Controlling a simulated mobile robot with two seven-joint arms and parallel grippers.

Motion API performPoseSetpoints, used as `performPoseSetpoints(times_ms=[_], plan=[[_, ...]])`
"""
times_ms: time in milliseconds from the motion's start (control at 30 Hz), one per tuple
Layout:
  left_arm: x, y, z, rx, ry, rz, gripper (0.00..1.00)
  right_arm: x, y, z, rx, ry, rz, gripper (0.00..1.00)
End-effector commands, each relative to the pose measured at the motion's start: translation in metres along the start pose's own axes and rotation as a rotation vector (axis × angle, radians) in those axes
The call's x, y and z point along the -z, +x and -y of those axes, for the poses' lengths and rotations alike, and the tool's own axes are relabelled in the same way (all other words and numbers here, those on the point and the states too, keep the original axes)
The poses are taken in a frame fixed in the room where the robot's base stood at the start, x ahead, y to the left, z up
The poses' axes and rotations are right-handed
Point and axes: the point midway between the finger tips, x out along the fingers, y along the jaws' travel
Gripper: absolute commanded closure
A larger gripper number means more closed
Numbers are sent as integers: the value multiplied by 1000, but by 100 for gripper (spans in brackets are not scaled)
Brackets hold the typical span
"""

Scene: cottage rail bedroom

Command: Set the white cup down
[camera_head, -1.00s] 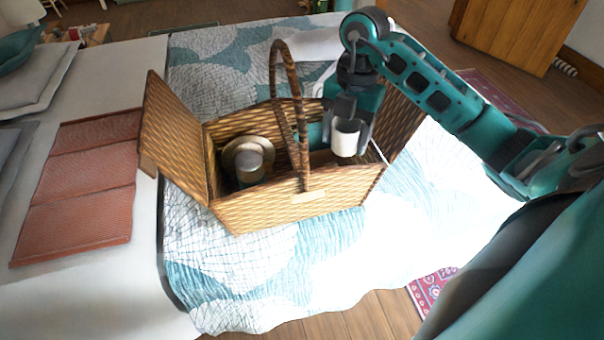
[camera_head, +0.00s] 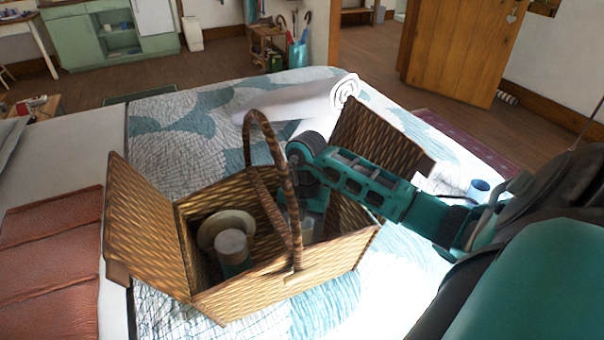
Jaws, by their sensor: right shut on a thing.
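The wicker picnic basket (camera_head: 330,270) stands open on the bed, with its left lid (camera_head: 145,225) and right lid (camera_head: 385,140) raised and an arched handle (camera_head: 275,165) over the middle. My right gripper (camera_head: 305,220) reaches down inside its right compartment, behind the handle. It is shut on the white cup (camera_head: 308,229), of which only a pale sliver shows between the handle and the basket wall. Whether the cup touches the basket floor is hidden. My left gripper is not in view.
The left compartment holds a pale round plate (camera_head: 212,227) and a teal jar with a light lid (camera_head: 231,245). A rolled white mat (camera_head: 300,98) lies behind the basket. A blue mug (camera_head: 479,188) is at the right. A folded red-brown blanket (camera_head: 50,255) lies at left.

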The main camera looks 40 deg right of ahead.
Motion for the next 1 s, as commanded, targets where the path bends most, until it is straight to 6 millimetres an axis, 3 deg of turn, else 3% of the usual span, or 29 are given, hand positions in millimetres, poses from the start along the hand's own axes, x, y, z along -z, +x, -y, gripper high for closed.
performPoseSetpoints(times_ms=[100, 333, 533, 933, 967, 1000], plan=[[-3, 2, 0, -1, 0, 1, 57, -2, 20, 0, 0, 1, -1, 69], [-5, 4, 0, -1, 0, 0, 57, -4, 36, 0, 0, 1, -1, 69], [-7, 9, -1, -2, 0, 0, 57, -7, 66, 0, 0, 1, -3, 69], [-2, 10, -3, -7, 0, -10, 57, -9, 73, 0, -1, 0, 1, 69], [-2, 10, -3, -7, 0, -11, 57, -9, 73, 0, -1, 0, 1, 36], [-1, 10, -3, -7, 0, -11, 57, -9, 72, 0, -1, 0, 1, 33]])
